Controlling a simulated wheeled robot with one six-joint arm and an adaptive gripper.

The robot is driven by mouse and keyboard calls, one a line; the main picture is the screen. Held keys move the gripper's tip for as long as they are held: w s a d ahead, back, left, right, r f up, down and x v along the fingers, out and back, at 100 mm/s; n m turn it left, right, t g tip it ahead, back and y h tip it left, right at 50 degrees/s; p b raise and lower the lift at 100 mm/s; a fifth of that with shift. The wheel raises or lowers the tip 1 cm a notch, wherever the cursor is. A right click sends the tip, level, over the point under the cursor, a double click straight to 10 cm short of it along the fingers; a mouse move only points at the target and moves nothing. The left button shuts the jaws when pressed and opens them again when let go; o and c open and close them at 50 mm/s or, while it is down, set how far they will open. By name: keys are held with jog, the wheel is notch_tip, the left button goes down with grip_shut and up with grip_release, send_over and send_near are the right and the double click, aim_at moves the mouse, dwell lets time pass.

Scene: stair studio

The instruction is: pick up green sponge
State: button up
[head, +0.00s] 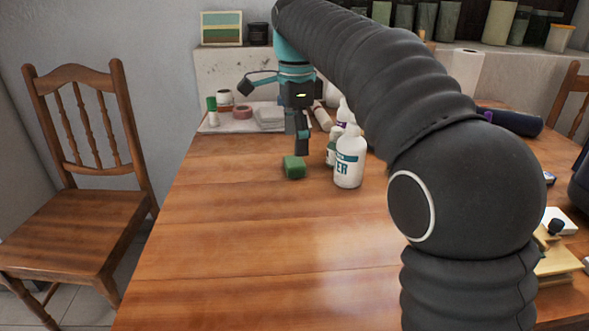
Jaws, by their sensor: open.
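The green sponge (294,167) is a small block lying on the wooden table (230,225), left of a white bottle (349,160) with a teal label. My gripper (302,150) points down just above or behind the sponge. Its fingers overlap in this view, and the exact gap to the sponge cannot be told. The gripper is open, and the sponge rests on the table.
Close right of the sponge stand more bottles (343,112). A wooden chair (85,170) stands left. The table's front left is clear.

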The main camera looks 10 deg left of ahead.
aim_at(295, 161)
jog(key=shift+a+f+b, duration=0.1)
jog(key=shift+f+b, duration=0.45)
jog(key=shift+f, duration=2.05)
jog(key=c, duration=0.9)
